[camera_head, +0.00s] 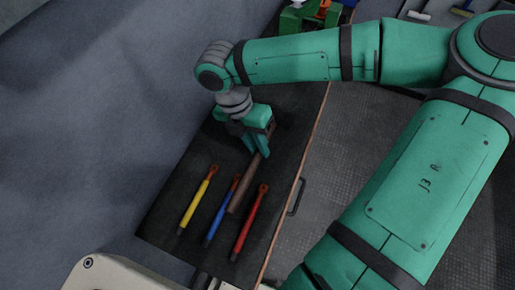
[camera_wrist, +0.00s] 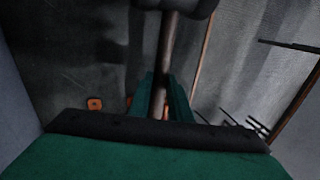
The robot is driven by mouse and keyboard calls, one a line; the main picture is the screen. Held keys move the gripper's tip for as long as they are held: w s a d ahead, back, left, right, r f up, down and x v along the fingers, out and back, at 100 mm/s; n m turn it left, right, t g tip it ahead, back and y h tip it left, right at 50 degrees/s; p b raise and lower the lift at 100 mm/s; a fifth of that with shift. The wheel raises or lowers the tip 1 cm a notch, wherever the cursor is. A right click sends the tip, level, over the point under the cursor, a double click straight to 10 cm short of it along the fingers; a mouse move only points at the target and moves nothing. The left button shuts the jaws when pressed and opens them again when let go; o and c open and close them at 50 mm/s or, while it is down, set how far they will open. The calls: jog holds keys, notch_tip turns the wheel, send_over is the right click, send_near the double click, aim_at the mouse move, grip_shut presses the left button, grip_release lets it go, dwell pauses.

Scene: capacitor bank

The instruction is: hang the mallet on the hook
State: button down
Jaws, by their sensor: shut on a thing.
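The mallet's brown handle (camera_head: 242,190) shows in the head view, slanting down and left from my gripper (camera_head: 261,153) over the dark bench top. In the wrist view the handle (camera_wrist: 167,50) runs up from between the fingers of my gripper (camera_wrist: 162,88) to a dark, blunt head (camera_wrist: 176,5), cut off by the top edge. My gripper is shut on the handle. I cannot tell from these views how far the mallet is above the bench. I cannot make out the hook for certain in either view.
Yellow (camera_head: 196,202), blue (camera_head: 220,211) and red (camera_head: 249,224) tools with orange ends lie on the dark bench top (camera_head: 165,217), close to the handle. A drawer handle (camera_head: 296,197) sticks out at the bench's right side. A green object (camera_head: 296,20) stands at the far end.

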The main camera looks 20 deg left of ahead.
aim_at(262, 160)
jog(key=shift+w+a+f, duration=0.1)
jog(key=shift+w+f, duration=0.1)
jog(key=shift+f, duration=0.7)
jog(key=shift+w+a+f, duration=0.1)
jog(key=shift+w+f, duration=0.05)
jog(key=shift+f, duration=0.7)
jog(key=shift+f, duration=0.1)
jog(key=c, duration=1.6)
grip_release()
jog(key=shift+f, duration=0.1)
jog(key=shift+c, duration=0.2)
jog(key=v, duration=1)
jog(key=shift+a+r, duration=0.2)
jog(key=shift+r, duration=0.15)
